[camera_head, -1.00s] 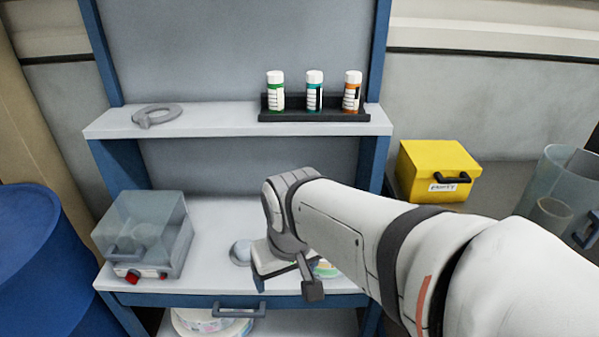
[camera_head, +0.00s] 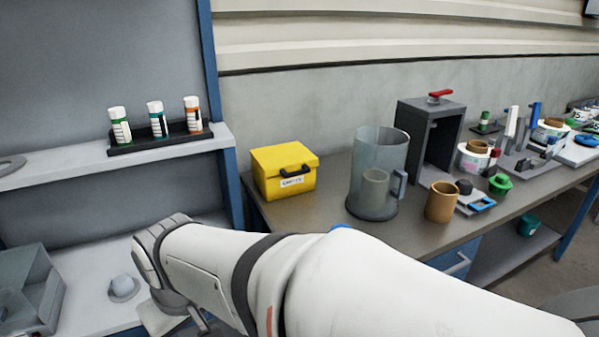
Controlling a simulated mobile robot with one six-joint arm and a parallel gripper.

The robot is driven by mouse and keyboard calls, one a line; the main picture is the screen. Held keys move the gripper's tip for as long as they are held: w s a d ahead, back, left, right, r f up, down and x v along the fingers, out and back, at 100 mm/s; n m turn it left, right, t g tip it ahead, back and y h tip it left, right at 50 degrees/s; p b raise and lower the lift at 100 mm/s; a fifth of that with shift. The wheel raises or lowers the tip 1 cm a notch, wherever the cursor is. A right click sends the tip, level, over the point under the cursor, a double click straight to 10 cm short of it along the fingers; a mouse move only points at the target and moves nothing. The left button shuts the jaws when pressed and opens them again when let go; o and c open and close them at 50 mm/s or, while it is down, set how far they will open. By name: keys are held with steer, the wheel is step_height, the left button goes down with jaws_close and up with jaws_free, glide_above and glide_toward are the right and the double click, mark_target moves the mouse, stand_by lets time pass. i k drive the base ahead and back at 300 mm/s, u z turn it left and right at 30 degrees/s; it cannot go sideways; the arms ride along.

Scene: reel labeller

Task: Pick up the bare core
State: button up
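A brown cardboard-like tube (camera_head: 441,203), the bare core by its look, stands upright on the bench at right, with nothing wound on it. A second, paler tube (camera_head: 375,190) stands inside a clear cylindrical container (camera_head: 381,150) to its left. My gripper (camera_head: 188,322) is low at the left, over the white shelf unit, well apart from both tubes. The bottom edge of the picture and my wrist hide most of it, so its opening cannot be seen.
A yellow box (camera_head: 284,172) stands left of the clear container. A dark grey frame with a red handle (camera_head: 431,135) is behind the tube. A small scale-like device (camera_head: 474,199), a green piece (camera_head: 500,184) and a labelled reel (camera_head: 473,158) crowd its right. My arm crosses in front of the bench.

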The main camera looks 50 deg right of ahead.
mark_target(443, 197)
steer(key=z, duration=3.9)
steer(key=k, duration=1.1)
steer(key=u, duration=0.9)
steer(key=i, duration=1)
